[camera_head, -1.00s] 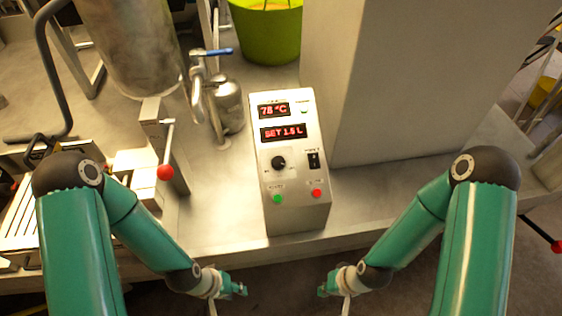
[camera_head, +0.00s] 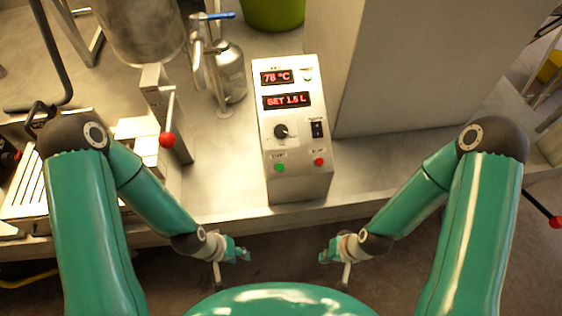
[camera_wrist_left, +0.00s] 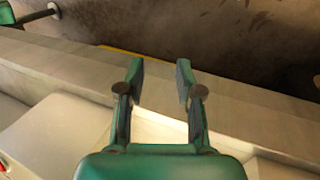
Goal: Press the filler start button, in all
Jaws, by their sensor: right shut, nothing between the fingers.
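The filler control box (camera_head: 296,185) stands on the metal bench. Its sloped face has a green button (camera_head: 280,168) at lower left, with a small label above it that seems to read START. A red button (camera_head: 319,162) is at lower right. My left gripper (camera_head: 242,254) is in front of the bench edge, left of and nearer than the box, touching nothing. In the left wrist view its two fingers (camera_wrist_left: 160,75) are apart with nothing between them. My right gripper (camera_head: 325,256) is shut and empty, also in front of the bench edge, right of the box.
The box carries two red displays (camera_head: 287,100), a black knob (camera_head: 281,131) and a black switch (camera_head: 317,129). A red-ended lever (camera_head: 167,139) and a steel canister (camera_head: 229,75) stand to its left. A large grey cabinet (camera_head: 420,60) is behind right. Bare bench lies either side.

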